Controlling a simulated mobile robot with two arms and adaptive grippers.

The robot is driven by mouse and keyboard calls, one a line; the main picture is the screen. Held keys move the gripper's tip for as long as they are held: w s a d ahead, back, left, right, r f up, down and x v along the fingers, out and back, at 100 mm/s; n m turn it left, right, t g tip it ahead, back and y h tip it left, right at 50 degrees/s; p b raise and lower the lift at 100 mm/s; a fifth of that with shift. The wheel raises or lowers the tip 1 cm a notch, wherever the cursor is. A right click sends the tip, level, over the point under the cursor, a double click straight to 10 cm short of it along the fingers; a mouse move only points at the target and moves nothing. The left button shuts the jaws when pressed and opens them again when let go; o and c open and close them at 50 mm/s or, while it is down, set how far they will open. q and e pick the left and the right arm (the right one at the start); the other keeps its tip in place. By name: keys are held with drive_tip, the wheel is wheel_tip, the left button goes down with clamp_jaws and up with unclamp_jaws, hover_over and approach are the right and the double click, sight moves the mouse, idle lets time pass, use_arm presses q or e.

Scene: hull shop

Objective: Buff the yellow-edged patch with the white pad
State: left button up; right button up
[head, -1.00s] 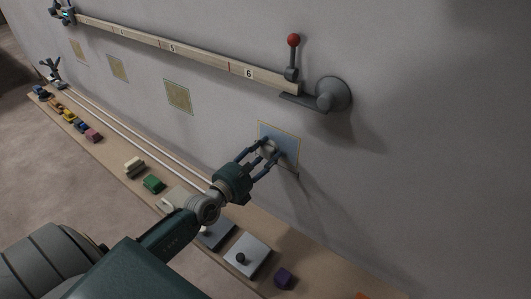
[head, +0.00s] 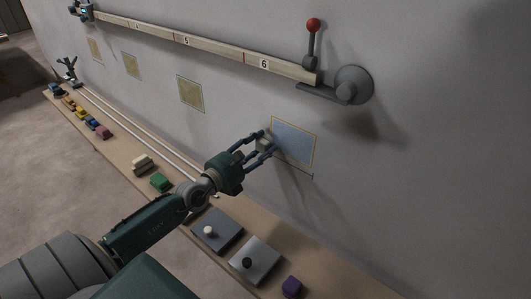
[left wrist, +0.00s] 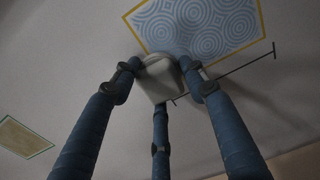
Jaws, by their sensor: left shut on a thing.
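The yellow-edged patch (head: 297,141) is a blue-grey square on the grey wall; in the left wrist view the patch (left wrist: 215,22) shows pale swirl rings across its visible face. My left gripper (head: 264,142) is at the patch's left edge in the head view. Its three blue fingers are shut on the white pad (left wrist: 160,81), a pale block held just at the patch's lower edge in the wrist view. Fingers partly hide the pad in the head view. I cannot tell whether the pad touches the wall. My right gripper is not in view.
Above is a numbered rail (head: 215,52) with a red-knobbed lever (head: 313,37). Below, a shelf (head: 120,148) carries small coloured blocks and two knobbed plates, one silver (head: 262,258).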

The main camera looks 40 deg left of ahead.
sight(271, 145)
use_arm(q)
drive_tip(key=shift+w, duration=0.3)
drive_tip(key=shift+w, duration=0.3)
idle(0.3)
drive_tip(key=shift+w, duration=0.3)
drive_tip(key=shift+d+r+p, duration=0.25)
drive_tip(key=shift+d+p, duration=0.7)
drive_tip(key=shift+s+d, duration=0.1)
drive_tip(key=shift+d, duration=0.25)
drive_tip(key=shift+d+f+p, duration=0.15)
drive_tip(key=shift+d+p, duration=0.2)
drive_tip(key=shift+p, duration=0.05)
